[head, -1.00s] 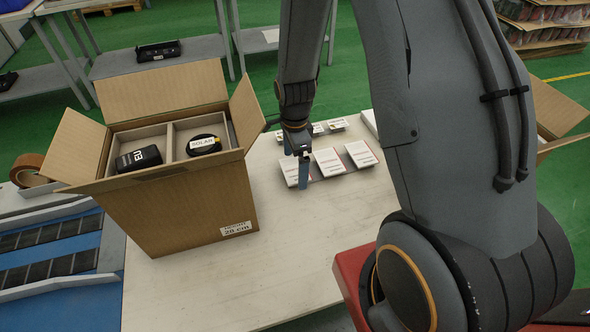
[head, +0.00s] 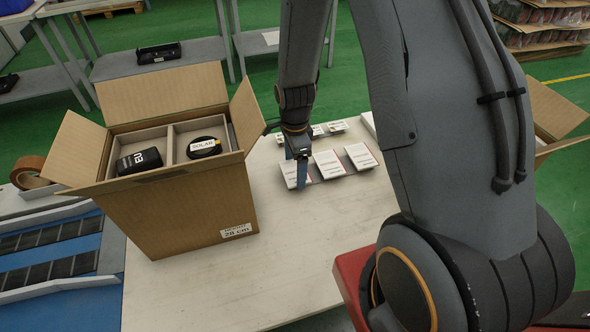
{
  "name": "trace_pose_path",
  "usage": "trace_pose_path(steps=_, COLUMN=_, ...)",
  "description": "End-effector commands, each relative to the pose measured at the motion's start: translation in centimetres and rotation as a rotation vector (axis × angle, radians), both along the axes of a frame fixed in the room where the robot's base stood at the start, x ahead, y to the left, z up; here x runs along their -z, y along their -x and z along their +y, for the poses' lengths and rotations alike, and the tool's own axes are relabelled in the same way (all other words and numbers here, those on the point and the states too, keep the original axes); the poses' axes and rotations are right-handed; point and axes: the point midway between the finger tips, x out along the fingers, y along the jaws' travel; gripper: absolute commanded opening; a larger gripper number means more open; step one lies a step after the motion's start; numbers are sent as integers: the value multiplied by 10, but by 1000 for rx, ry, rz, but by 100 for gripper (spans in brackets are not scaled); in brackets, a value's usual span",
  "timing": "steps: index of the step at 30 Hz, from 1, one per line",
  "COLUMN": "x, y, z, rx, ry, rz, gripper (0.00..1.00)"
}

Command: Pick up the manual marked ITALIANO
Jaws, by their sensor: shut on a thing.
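Three white manuals with red print lie in a row on the table: a left one (head: 289,174), a middle one (head: 328,164) and a right one (head: 361,156). Their lettering is too small to read, so I cannot tell which is marked ITALIANO. My gripper (head: 301,172) is at the left manual, pointing down, and its finger covers part of that manual. It is shut on the left manual, which looks level with the others; I cannot tell whether it is lifted.
An open cardboard box (head: 195,215) stands left of the manuals, holding a black device (head: 139,160) and a black coil marked SOLAR (head: 204,147). Small items (head: 337,126) lie behind the manuals. The front of the pale table (head: 260,270) is clear.

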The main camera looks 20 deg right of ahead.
Motion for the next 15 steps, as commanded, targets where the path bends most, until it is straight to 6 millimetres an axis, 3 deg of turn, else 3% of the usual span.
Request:
trace_pose_path(steps=7, x=-7, y=-1, z=0, rx=0, ry=0, rz=-2, gripper=59)
trace_pose_path(steps=15, x=-42, y=-1, z=0, rx=0, ry=0, rz=-4, gripper=59)
